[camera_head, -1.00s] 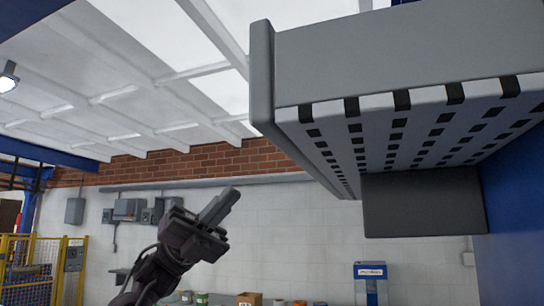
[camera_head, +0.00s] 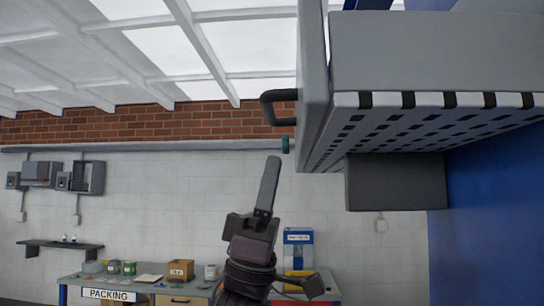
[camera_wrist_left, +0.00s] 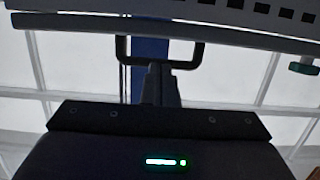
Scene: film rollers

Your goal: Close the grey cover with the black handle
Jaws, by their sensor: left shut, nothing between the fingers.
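The grey cover (camera_head: 313,75) shows nearly edge-on, standing out at the left end of the overhead grey unit. Its black handle (camera_head: 280,107) is a U-shaped bar on the cover's left face. My left gripper (camera_head: 271,168) is shut and empty, fingers pointing up, below the handle in the picture and apart from it there. In the left wrist view the fingers (camera_wrist_left: 160,75) point at the handle (camera_wrist_left: 125,48) and overlap its middle; contact cannot be told. The cover's edge (camera_wrist_left: 90,22) runs across above. My right gripper is in neither view.
The perforated grey unit (camera_head: 430,55) has a dark box (camera_head: 396,182) below it and a blue wall (camera_head: 490,200) at right. A green knob (camera_head: 285,145) sits by the cover's lower edge. A packing bench (camera_head: 135,291) stands low behind. Space left of the cover is clear.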

